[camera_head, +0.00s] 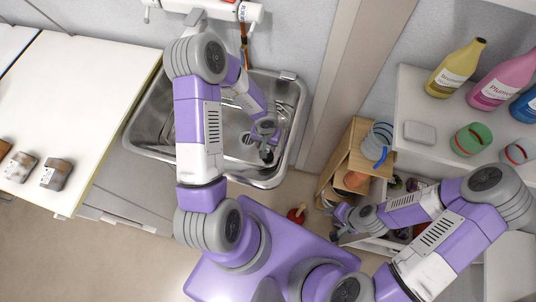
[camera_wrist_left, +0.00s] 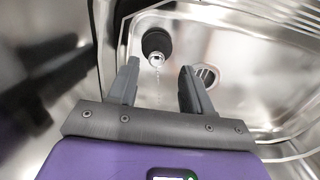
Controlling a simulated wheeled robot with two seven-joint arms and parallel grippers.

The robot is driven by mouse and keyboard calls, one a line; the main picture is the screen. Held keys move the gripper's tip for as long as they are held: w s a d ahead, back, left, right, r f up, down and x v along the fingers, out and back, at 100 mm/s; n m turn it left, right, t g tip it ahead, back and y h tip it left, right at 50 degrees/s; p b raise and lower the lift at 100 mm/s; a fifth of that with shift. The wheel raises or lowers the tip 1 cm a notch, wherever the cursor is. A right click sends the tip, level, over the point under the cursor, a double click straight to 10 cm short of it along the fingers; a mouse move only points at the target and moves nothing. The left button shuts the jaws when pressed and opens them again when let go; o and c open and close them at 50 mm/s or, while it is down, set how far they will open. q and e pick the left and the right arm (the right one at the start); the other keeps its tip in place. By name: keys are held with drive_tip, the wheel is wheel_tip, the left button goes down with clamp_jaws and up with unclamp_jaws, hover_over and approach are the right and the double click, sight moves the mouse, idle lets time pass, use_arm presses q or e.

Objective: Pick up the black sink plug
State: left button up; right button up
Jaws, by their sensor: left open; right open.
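The black sink plug (camera_wrist_left: 157,42) lies on the steel basin floor in the left wrist view, round and black with a metal fitting and a thin chain trailing from it. My left gripper (camera_wrist_left: 158,78) is open above the basin floor, with the plug just beyond and between its fingertips, apart from them. In the head view my left gripper (camera_head: 266,150) reaches down into the steel sink (camera_head: 165,152), and the plug is hard to make out there. My right gripper (camera_head: 340,222) is open and empty, low beside the shelves at the right.
A drain (camera_wrist_left: 207,75) lies right of the plug. The sink walls surround my left gripper. A white counter (camera_head: 85,75) stands left. A wooden shelf (camera_head: 352,152) and a white shelf (camera_head: 455,112) with bottles stand right. A red plunger (camera_head: 297,214) stands on the floor.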

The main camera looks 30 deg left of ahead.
use_arm(q)
drive_tip(key=shift+w+d+f+b, duration=0.1)
drive_tip(key=shift+f+b, duration=1)
drive_tip(key=shift+f, duration=0.3)
drive_tip(key=shift+w+d+f+b, duration=0.1)
drive_tip(key=shift+f+b, duration=1)
drive_tip(key=shift+f, duration=0.25)
drive_tip(key=shift+r, duration=0.1)
drive_tip(key=shift+s, duration=0.1)
clamp_jaws()
